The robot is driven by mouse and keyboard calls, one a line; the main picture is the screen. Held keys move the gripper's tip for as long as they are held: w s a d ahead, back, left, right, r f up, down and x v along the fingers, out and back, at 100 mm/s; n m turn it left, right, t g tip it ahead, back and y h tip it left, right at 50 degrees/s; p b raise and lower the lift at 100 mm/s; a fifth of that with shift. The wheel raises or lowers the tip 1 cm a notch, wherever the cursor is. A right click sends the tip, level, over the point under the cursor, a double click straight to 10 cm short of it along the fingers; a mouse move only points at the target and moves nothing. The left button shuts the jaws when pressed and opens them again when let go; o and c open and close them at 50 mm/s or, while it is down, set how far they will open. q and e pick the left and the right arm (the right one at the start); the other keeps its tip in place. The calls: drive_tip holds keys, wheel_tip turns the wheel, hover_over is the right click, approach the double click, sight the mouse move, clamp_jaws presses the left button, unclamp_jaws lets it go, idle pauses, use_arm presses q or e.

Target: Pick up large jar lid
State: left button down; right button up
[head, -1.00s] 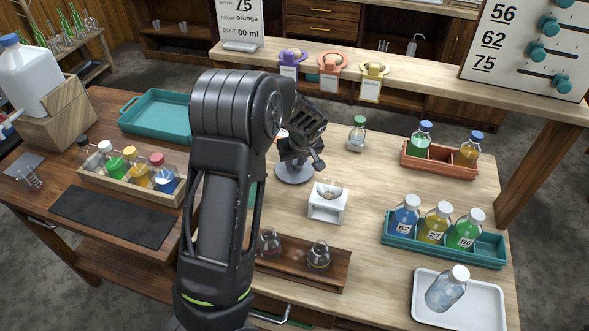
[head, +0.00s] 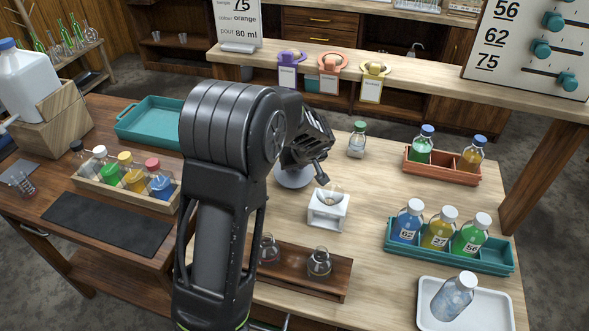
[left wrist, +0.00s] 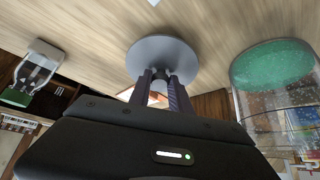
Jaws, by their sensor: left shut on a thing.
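The large jar lid is a round grey disc (head: 294,178) on the wooden table, partly behind my left arm in the head view. In the left wrist view the lid (left wrist: 165,52) lies just past my fingertips. A large clear glass jar with green contents (left wrist: 272,68) stands beside the gripper in the left wrist view. My right gripper is not in view.
A small white stand (head: 328,210) is close to the right of the lid. A green-capped bottle (head: 357,140) stands behind. A wooden rack (head: 335,289) with flasks is in front. Teal and orange bottle racks and a white tray (head: 490,310) are at right.

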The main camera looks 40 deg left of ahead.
use_arm(q)
drive_tip(key=b, duration=0.1)
drive_tip(key=d+t+y+b, duration=0.1)
drive_tip(key=b, duration=0.1)
drive_tip(key=shift+s+f, duration=0.2)
drive_tip(key=shift+f, duration=0.2)
wheel_tip(320, 180, up, 12)
drive_tip(key=s+d, duration=0.2)
drive_tip(key=d, duration=0.1)
drive_tip(key=s+d+r+g+h+b, duration=0.1)
drive_tip(key=s+d+g+h+b, duration=0.1)
drive_tip(key=s+d, duration=1)
drive_tip(key=shift+s+d+r+b, duration=0.15)
drive_tip(key=shift+s+d+b, duration=0.25)
drive_tip(key=shift+d, duration=1.55)
drive_tip(key=shift+w, duration=0.1)
